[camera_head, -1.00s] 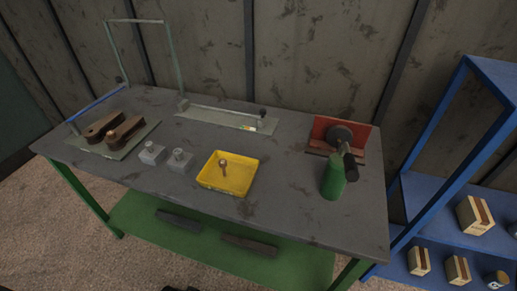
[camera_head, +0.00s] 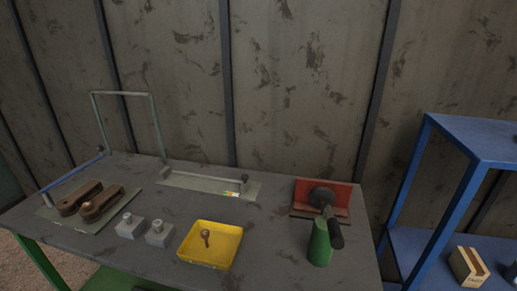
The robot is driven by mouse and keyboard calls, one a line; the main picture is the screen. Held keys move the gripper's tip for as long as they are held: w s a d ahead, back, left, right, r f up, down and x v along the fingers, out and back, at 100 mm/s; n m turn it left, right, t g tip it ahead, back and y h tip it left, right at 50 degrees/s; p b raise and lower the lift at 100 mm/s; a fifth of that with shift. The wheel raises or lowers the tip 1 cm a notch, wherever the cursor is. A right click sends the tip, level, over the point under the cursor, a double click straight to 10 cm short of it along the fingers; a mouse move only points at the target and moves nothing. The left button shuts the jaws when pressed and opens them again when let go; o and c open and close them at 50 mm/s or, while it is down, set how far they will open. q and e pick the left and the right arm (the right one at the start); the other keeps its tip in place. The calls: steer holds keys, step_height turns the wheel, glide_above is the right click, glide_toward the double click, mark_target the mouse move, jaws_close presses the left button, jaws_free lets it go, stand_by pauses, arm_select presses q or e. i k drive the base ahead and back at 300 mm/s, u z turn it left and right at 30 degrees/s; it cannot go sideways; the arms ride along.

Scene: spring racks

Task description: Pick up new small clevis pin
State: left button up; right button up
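Two small grey blocks stand on the table, the left block (camera_head: 130,229) and the right block (camera_head: 159,237). Each has a light grey pin-like piece standing upright in its top; I cannot tell which piece is the new small clevis pin. The yellow tray (camera_head: 226,262) just right of them holds one small brown, rusty-looking pin with a round head (camera_head: 206,237). Neither of my grippers is in view.
The grey table (camera_head: 285,262) also bears brown links on a plate (camera_head: 90,204) at left, a flat plate with a bar (camera_head: 207,185) at the back, a red-backed fixture (camera_head: 336,194) and a green bottle (camera_head: 320,244). A blue shelf (camera_head: 480,145) stands at right.

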mark_target(128, 216)
steer(key=k, duration=0.5)
steer(key=u, duration=0.2)
steer(key=i, duration=0.5)
steer(key=u, duration=1.05)
